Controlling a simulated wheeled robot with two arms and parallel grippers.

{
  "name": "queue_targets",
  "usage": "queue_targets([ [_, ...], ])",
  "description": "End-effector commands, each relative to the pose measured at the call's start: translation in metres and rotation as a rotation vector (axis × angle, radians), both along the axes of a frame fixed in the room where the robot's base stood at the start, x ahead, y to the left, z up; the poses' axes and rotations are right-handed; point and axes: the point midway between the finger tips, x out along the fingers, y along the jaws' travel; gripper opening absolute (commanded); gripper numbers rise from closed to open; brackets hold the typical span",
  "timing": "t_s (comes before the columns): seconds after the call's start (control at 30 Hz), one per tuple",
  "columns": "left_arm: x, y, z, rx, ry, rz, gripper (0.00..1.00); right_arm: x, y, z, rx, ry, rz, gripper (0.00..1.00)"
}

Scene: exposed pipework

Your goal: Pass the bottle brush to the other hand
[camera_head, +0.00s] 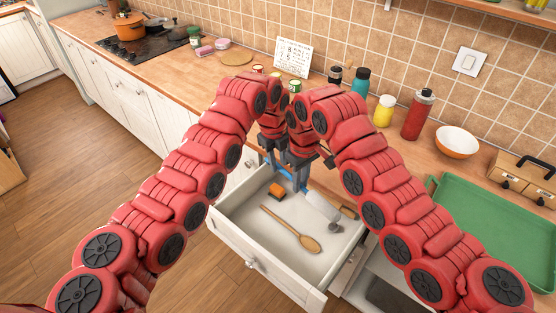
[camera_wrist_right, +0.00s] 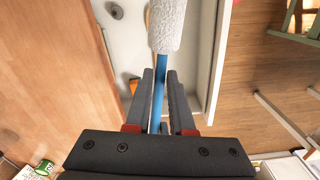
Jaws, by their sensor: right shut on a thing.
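The bottle brush has a pale bristle head (camera_head: 322,206) and a blue handle; in the right wrist view the head (camera_wrist_right: 167,25) is at the top and the handle (camera_wrist_right: 160,75) runs down between the fingers. My right gripper (camera_wrist_right: 161,95) is shut on the handle. In the head view my right gripper (camera_head: 298,178) holds the brush above the open drawer, bristles towards the lower right. My left gripper (camera_head: 270,158) is close beside it, near the handle's other end. Its fingers are small and partly hidden, so I cannot tell whether they touch the handle.
The open white drawer (camera_head: 235,230) below holds a wooden spoon (camera_head: 290,228), an orange-topped item (camera_head: 276,190) and other utensils. A green tray (camera_head: 490,215), a bowl (camera_head: 457,142) and bottles stand on the counter at right. The tiled wall is behind.

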Motion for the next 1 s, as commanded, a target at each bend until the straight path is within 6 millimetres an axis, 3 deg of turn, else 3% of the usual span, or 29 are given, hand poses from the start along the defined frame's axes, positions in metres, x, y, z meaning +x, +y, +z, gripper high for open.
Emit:
queue_targets([
  [0.03, 0.0, 0.0, 0.0, -0.001, -0.001, 0.0, 0.19, 0.0, 0.0, 0.0, 0.001, 0.001, 0.001, 0.0],
  [0.13, 0.0, 0.0, 0.0, -0.001, -0.001, 0.0, 0.01, 0.0, 0.001, 0.0, 0.001, 0.001, 0.002, 0.0],
  [0.33, 0.0, -0.001, 0.0, -0.001, -0.001, -0.001, 0.0, -0.001, 0.001, 0.0, 0.001, 0.001, 0.003, 0.0],
  [0.37, 0.0, -0.001, 0.001, -0.002, -0.002, -0.001, 0.0, -0.001, 0.001, 0.0, 0.001, 0.001, 0.004, 0.27],
  [0.53, 0.0, -0.001, 0.0, -0.001, -0.001, -0.001, 0.0, -0.001, 0.001, 0.0, 0.001, 0.001, 0.003, 0.56],
  [0.83, 0.0, 0.0, 0.0, -0.001, -0.001, 0.0, 0.0, 0.0, 0.0, 0.001, 0.0, 0.0, 0.001, 0.56],
  [1.0, 0.0, 0.0, 0.0, -0.001, -0.001, 0.0, 0.0, 0.001, 0.001, 0.019, -0.001, -0.004, 0.002, 0.56],
])
